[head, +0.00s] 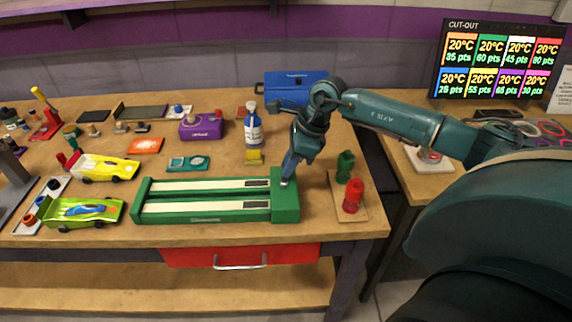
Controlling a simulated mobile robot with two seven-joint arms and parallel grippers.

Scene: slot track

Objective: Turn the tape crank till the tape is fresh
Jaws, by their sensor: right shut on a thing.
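The green tape unit (285,208) lies near the front edge of the workbench. It has two long pale strips (190,207), each with a dark patch near its right end, and a raised green block at the right. My right gripper (288,172) reaches down from the right to the top of that block and is shut on the crank (284,183), a small grey part mostly hidden by the fingers. How fresh the tape is cannot be told at this size. My left gripper is not in view.
Right of the unit, a green peg (345,165) and a red peg (353,195) stand on a wooden board. A yellow car (105,167) and a lime car (80,212) lie to the left. A blue-white bottle (253,128) and a blue toolbox (300,87) stand behind.

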